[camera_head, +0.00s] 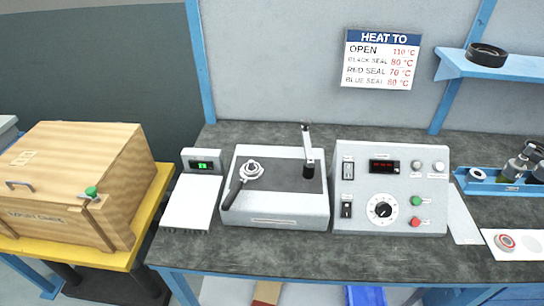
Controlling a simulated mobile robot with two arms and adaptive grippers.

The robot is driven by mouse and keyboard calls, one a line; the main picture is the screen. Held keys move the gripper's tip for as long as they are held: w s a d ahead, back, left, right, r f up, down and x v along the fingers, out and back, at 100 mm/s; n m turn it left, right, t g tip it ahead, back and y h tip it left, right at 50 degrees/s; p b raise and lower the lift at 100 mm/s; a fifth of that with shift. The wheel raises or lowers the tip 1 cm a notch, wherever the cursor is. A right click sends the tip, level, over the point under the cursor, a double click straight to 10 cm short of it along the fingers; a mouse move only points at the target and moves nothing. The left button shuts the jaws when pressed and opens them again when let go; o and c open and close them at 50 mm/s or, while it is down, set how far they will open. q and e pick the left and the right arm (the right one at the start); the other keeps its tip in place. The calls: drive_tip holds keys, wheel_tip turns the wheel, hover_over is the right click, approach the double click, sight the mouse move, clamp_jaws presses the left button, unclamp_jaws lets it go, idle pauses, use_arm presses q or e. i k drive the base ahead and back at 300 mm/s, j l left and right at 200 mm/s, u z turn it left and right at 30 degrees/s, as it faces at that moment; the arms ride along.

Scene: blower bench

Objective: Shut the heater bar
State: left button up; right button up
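The heater (275,208) is a low light-grey box with a dark top, standing on the bench left of the control panel. Its heater bar (306,143) stands upright at the back right of the top, rising from a dark block (309,170). The bar is raised, not lying across the top. A metal ring-shaped part (251,170) with a dark handle (236,192) sits on the left half of the top. Neither of my grippers is in view.
The control panel (390,190) with dial and buttons stands right of the heater. A scale (192,202) with green display is at left, beside a wooden crate (75,180). A blue tray (490,188) holds parts at right. The bench front (300,257) is clear.

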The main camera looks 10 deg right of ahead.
sight(305, 124)
drive_tip(key=k+l+u, duration=0.15)
drive_tip(key=l+u, duration=0.2)
drive_tip(key=k+l+u, duration=0.15)
drive_tip(key=l+u, duration=0.2)
